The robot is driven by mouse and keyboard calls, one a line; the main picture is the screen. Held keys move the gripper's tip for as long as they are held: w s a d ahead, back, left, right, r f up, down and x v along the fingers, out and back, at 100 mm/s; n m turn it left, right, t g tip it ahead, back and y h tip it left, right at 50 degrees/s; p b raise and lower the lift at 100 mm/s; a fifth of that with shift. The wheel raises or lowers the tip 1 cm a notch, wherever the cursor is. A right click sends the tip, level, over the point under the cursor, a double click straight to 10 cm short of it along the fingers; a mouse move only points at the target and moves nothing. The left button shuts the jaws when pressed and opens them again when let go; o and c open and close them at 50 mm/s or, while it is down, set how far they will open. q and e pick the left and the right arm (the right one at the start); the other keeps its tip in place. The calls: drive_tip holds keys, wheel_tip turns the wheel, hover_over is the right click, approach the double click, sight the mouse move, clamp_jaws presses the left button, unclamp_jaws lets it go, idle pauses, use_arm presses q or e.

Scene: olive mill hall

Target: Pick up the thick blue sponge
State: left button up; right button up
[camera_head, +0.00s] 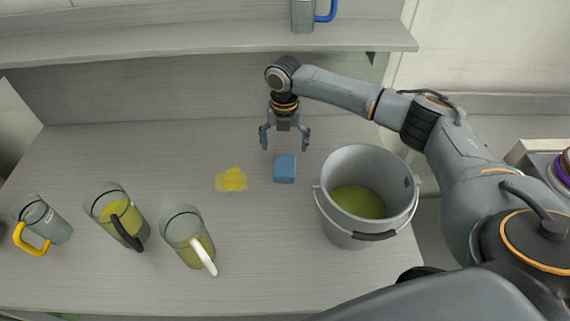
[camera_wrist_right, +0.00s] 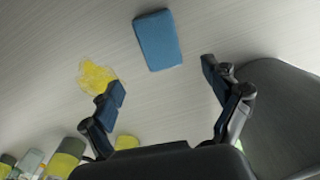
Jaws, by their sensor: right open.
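The thick blue sponge (camera_head: 285,168) lies on the grey table, between a yellow spill and a grey bucket. In the right wrist view the sponge (camera_wrist_right: 158,40) lies beyond the fingertips, roughly between them and apart from both. My right gripper (camera_head: 285,146) is open and empty, pointing down above the table close to the sponge's far side. Its two spread fingers also show in the right wrist view (camera_wrist_right: 165,80). My left gripper is not in either view.
The grey bucket (camera_head: 335,217) with yellow-green liquid stands right of the sponge. The yellow spill (camera_head: 232,179) lies to its left. Jugs with black (camera_head: 103,203), white (camera_head: 178,235) and yellow (camera_head: 53,222) handles stand at the left front. A shelf (camera_head: 200,40) runs behind.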

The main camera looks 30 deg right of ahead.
sight(285, 165)
wheel_tip(285, 165, down, 3)
drive_tip(key=shift+d, duration=0.15)
drive_tip(key=shift+w+f, duration=0.1)
drive_tip(key=shift+f, duration=0.3)
drive_tip(key=shift+f+p, duration=0.45)
drive_tip(key=shift+f, duration=0.05)
drive_tip(key=f, duration=0.1)
drive_tip(key=f+p, duration=0.1)
drive_tip(key=f, duration=0.1)
drive_tip(key=shift+w+f, duration=0.2)
drive_tip(key=shift+f, duration=0.1)
drive_tip(key=shift+d+f, duration=0.15)
drive_tip(key=shift+f, duration=0.25)
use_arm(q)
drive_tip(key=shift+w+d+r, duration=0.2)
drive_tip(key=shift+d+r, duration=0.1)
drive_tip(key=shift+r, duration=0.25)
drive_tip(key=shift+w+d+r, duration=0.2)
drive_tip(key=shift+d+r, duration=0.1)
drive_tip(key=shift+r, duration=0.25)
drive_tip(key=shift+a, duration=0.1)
use_arm(e)
drive_tip(key=shift+c, duration=0.4)
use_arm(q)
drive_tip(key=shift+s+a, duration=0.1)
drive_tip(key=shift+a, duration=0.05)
use_arm(e)
drive_tip(key=c, duration=1)
